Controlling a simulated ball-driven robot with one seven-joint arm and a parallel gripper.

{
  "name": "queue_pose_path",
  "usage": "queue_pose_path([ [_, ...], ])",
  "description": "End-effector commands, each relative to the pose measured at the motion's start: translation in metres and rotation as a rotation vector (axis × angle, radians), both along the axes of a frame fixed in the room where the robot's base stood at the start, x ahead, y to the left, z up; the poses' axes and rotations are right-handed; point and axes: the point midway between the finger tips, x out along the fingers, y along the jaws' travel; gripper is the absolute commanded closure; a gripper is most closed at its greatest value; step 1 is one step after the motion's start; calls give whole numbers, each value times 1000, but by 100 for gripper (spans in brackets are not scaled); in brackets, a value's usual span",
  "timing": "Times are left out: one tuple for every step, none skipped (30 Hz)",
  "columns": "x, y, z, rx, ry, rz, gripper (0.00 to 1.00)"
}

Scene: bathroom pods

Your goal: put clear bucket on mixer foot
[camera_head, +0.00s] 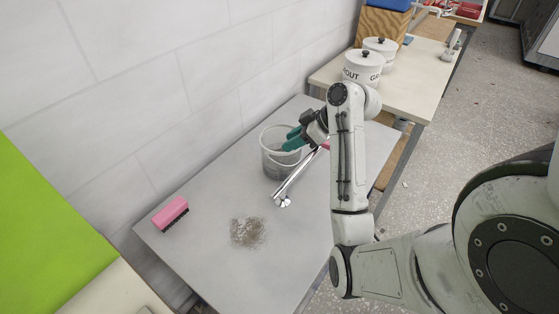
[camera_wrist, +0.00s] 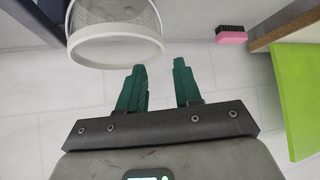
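The clear bucket (camera_head: 268,160) stands upright on the grey table, with a pale rim and a thin handle. In the wrist view its round rim (camera_wrist: 75,48) shows at upper left, beside the left finger. My gripper (camera_head: 291,140) has green fingers and is at the bucket's right upper side. In the wrist view my gripper (camera_wrist: 160,75) is open, with nothing between the fingers; contact with the rim is unclear. A silver metal piece with a long shaft and flared end (camera_head: 284,202) lies right of the bucket; it may be the mixer foot. My arm partly hides its far end.
The grey table (camera_head: 200,258) holds a pink brush (camera_head: 171,212) at left and a patch of grey debris (camera_head: 247,232) in front. A wall runs behind. A second table at the back right carries white lidded canisters (camera_head: 362,68).

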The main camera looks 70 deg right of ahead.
Motion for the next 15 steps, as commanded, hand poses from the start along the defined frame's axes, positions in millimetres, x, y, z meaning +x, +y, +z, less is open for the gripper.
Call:
queue_pose_path([
  [2, 1, -2, 1, 1, 1, 66],
  [3, 1, -3, 0, 2, 1, 66],
  [4, 1, -5, 0, 2, 1, 66],
  [6, 1, -7, 2, 2, 1, 66],
  [8, 1, -10, 2, 3, 2, 66],
  [11, 2, -14, 2, 3, 2, 66],
  [14, 2, -18, 3, 3, 2, 66],
  [17, 2, -21, 3, 3, 2, 66],
  [20, 2, -26, 4, 3, 1, 66],
  [23, 2, -30, 3, 2, 1, 66],
  [26, 2, -33, 2, 2, 2, 66],
  [29, 3, -36, 1, 2, 1, 66],
  [31, 3, -38, 1, 2, 1, 66],
  [33, 3, -40, 1, 2, 1, 66],
  [35, 3, -42, 0, 2, 1, 66],
])
